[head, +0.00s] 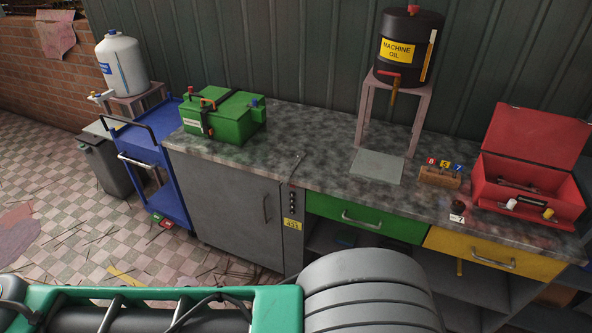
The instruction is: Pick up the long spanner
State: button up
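A thin grey metal tool (297,162) lies at the front edge of the speckled countertop (325,150), above the panel marked 431. It looks like a spanner, but it is too small to be certain. Dark tool shapes (518,187) show in the open red toolbox (535,165) at the right end of the counter; I cannot tell what they are. My gripper is not in view. A green and grey part of my own body fills the bottom of the picture.
A green box (224,117) stands on the counter's left. A black machine oil drum (408,48) sits on a stand (365,108) at the back. A small block with numbered tags (439,176) is beside the toolbox. A blue trolley (150,160) stands left. The middle countertop is mostly clear.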

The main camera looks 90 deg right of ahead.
aim_at(286, 180)
jog(key=z, duration=0.75)
jog(key=i, duration=0.75)
jog(key=z, duration=1.15)
jog(key=i, duration=0.25)
jog(key=z, duration=0.2)
